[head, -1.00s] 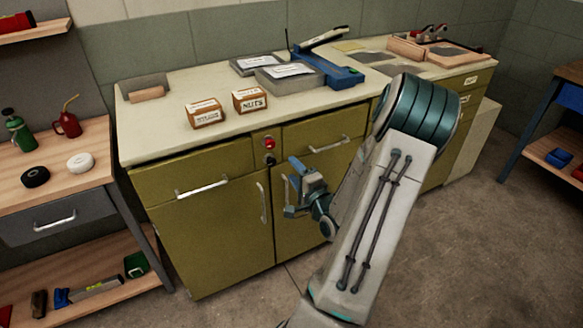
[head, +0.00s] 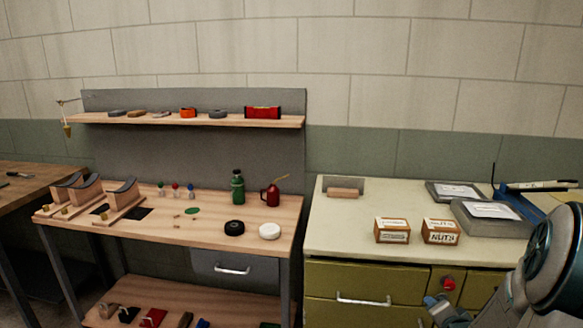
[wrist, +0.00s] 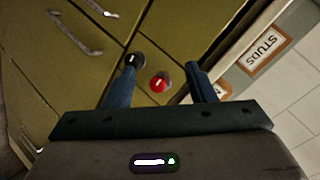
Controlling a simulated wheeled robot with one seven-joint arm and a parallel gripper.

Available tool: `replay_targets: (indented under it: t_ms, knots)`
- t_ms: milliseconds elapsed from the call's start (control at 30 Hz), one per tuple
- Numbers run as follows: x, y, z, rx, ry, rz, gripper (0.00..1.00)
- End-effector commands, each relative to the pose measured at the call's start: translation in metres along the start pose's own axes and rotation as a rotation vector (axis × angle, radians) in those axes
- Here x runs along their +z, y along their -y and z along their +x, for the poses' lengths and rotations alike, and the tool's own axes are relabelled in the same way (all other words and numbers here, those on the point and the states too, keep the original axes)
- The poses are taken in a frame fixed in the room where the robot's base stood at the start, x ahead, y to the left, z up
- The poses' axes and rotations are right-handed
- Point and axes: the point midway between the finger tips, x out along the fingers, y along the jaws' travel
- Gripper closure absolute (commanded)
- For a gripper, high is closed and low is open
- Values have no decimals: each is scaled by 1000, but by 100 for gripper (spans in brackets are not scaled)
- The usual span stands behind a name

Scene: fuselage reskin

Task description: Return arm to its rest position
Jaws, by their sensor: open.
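My gripper (wrist: 160,88) is open and empty in the wrist view, its two blue fingers apart. It hangs in front of the olive cabinet (wrist: 60,75); the cabinet's red button (wrist: 159,84) shows between the fingertips, and I cannot tell the gap between them. In the head view my arm (head: 545,275) is at the lower right edge, with part of my gripper (head: 445,310) cut off by the bottom edge, just below the red button (head: 448,283).
The cream countertop (head: 335,235) holds small labelled boxes (head: 392,231) and grey cases (head: 500,218). To the left stands a wooden workbench (head: 215,235) with bottles, discs and wooden cradles, under a wall shelf (head: 180,120). A drawer handle (head: 363,301) sticks out of the cabinet front.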

Motion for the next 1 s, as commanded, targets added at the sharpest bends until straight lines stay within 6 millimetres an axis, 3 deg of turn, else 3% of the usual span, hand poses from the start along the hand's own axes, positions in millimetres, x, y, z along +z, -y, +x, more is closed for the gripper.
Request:
replay_targets:
  t_ms: [33,267,467,600,800,1000]
  knots:
    - [3,20,-9,43,23,-90,50]
    - [27,71,-56,239,151,-424,50]
    - [56,112,-119,335,315,-657,50]
    - [83,136,-173,348,468,-801,50]
    - [117,153,-246,300,694,-961,50]
    - [132,156,-282,254,817,-1036,50]
